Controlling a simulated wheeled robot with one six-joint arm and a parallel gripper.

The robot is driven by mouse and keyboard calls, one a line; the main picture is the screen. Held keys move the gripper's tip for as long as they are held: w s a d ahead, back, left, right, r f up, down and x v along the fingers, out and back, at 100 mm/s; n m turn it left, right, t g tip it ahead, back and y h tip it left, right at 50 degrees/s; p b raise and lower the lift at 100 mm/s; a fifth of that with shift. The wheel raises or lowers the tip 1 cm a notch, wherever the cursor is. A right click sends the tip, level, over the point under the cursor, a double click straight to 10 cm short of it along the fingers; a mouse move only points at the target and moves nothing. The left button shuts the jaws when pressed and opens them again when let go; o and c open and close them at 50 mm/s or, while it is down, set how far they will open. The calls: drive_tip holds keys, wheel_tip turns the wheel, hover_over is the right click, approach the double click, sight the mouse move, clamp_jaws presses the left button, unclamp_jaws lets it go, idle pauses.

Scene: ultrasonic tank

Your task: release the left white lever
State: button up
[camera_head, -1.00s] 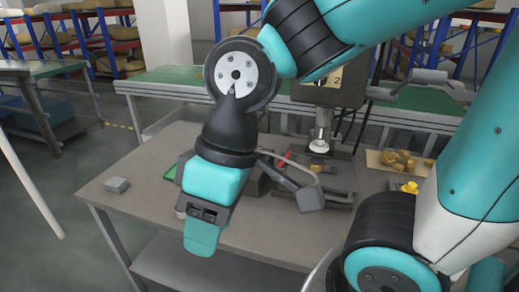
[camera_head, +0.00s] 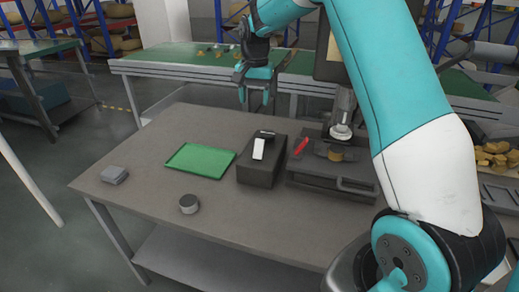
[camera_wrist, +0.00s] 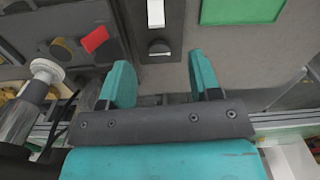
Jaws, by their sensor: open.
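The white lever (camera_head: 259,149) stands up at the top of a dark box (camera_head: 262,174) on the grey table. It also shows at the top of the wrist view (camera_wrist: 156,13), in front of my fingers. My gripper (camera_head: 256,96) is open and empty, pointing down beyond the far side of the box, above and apart from it.
Right of the box is a dark fixture (camera_head: 325,180) with a red piece (camera_head: 300,146) and a spindle (camera_head: 343,118) above it. A green tray (camera_head: 200,161) lies left.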

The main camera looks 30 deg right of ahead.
sight(260, 143)
drive_tip(key=shift+m, duration=0.7)
drive_tip(key=d+f+p, duration=0.1)
drive_tip(key=f, duration=0.5)
drive_tip(key=w+f+p, duration=0.1)
drive_tip(key=f, duration=0.5)
drive_tip(key=d+f+p, duration=0.1)
drive_tip(key=f+p, duration=0.1)
drive_tip(key=f, duration=0.5)
drive_tip(key=shift+w+d, duration=0.2)
drive_tip(key=shift+d, duration=0.15)
drive_tip(key=c, duration=0.9)
